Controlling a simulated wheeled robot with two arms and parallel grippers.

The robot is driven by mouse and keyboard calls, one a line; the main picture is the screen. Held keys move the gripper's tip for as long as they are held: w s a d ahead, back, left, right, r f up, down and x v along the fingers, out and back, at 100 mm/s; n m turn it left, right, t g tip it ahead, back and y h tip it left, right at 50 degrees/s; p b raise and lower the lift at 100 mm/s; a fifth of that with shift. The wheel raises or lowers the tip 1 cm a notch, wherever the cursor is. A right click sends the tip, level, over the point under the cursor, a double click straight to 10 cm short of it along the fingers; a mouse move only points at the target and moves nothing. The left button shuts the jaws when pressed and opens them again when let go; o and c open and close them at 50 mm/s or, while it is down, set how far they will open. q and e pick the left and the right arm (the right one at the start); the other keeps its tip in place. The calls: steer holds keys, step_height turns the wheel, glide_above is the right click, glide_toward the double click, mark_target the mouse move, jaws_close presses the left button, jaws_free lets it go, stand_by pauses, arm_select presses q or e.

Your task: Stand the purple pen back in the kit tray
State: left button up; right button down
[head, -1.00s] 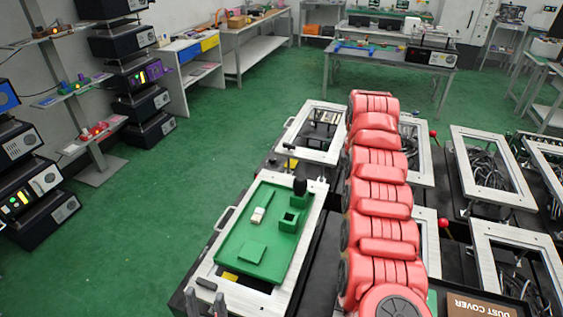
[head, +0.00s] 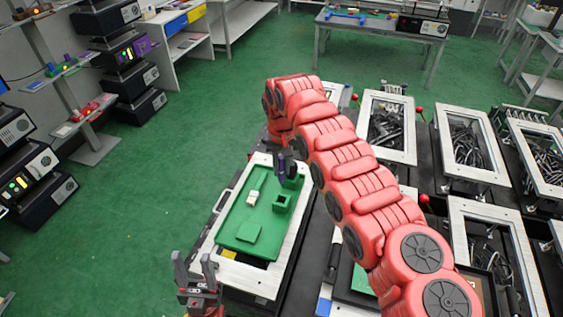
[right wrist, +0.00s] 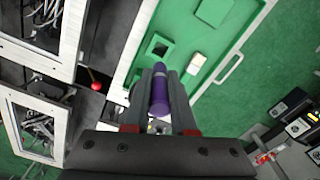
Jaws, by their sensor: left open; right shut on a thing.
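The purple pen (right wrist: 160,92) is held between the fingers of my right gripper (right wrist: 159,88) in the right wrist view. In the head view the pen (head: 281,168) looks roughly upright over the right side of the green kit tray (head: 236,215). A green holder with a square hole (head: 283,200) is in the tray near it; the holder also shows in the right wrist view (right wrist: 158,46), just beyond the pen's far end. My left gripper (head: 194,264) is open and empty near the tray's front left corner. My right gripper is partly hidden in the head view.
A white block (head: 253,197) and a flat green square (head: 248,232) are in the tray. A pale frame (head: 209,247) surrounds it. My right arm covers part of the benches. Framed boxes of cables (head: 464,150) stand to the right, with red-knobbed levers (head: 419,108) among them.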

mark_target(281, 180)
step_height(281, 180, down, 5)
steer(key=shift+r+b, duration=0.1)
steer(key=shift+b, duration=0.2)
step_height(281, 180, down, 6)
steer(key=b, duration=0.4)
steer(key=c, duration=0.7)
jaws_free()
steer(key=shift+o, duration=0.2)
steer(key=shift+r, duration=0.1)
